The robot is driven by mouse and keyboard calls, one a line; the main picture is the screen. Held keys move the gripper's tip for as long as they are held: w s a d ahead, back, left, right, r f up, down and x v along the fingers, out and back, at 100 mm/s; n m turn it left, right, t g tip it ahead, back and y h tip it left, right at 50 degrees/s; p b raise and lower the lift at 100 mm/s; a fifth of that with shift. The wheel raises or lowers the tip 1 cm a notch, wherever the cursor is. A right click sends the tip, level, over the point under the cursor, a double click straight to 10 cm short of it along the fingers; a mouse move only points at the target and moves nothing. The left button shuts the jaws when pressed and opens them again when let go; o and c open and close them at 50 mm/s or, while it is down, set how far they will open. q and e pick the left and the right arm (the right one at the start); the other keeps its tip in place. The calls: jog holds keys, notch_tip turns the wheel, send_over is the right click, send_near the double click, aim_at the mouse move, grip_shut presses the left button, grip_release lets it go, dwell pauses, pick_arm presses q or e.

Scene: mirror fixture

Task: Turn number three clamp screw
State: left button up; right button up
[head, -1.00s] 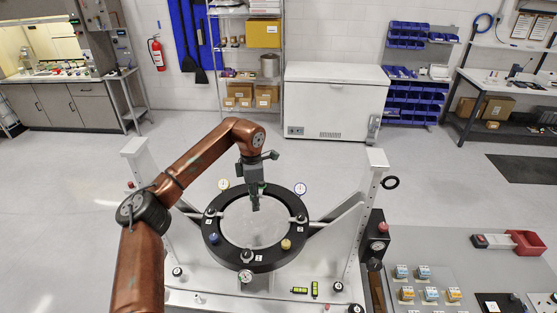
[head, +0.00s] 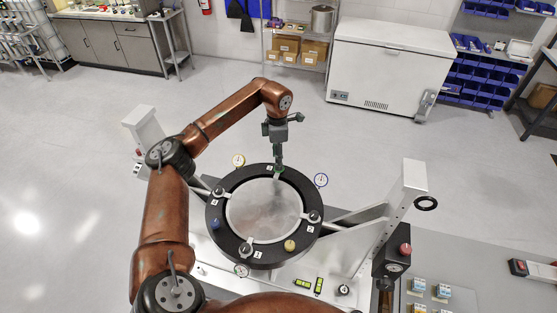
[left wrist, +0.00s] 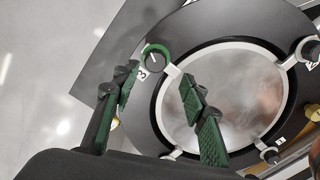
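The round mirror (head: 262,212) lies in a black ring (head: 222,235) with numbered clamp screws around it. The number three clamp screw has a green ring-shaped top (left wrist: 155,56), beside a white "3" label (left wrist: 141,73) in the left wrist view. In the head view it sits at the far rim, mostly hidden by my left gripper (head: 278,163). In the left wrist view, my left gripper (left wrist: 160,74) is open, its green-padded fingers apart. The screw appears just past the fingertips, between them; I cannot tell whether they touch. My right gripper is out of view.
Other black clamp knobs (head: 246,249), a blue knob (head: 215,223) and a yellow knob (head: 290,245) stand on the ring. Dial gauges (head: 321,180) stand around its edge. White posts (head: 406,190) flank the fixture. A control panel is at lower right.

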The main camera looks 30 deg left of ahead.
pick_arm(q)
jog(key=f, duration=0.1)
jog(key=w+f, duration=0.1)
jog(key=shift+w+d+f, duration=0.1)
jog(key=shift+f, duration=0.25)
jog(key=shift+w+f+p, duration=0.1)
jog(key=shift+f+p, duration=0.2)
jog(key=shift+f, duration=0.15)
jog(key=shift+s+r, duration=0.1)
jog(key=shift+s, duration=0.15)
jog(key=shift+w, duration=0.3)
jog(key=c, duration=0.4)
jog(key=shift+s, duration=0.15)
jog(key=c, duration=0.5)
grip_shut()
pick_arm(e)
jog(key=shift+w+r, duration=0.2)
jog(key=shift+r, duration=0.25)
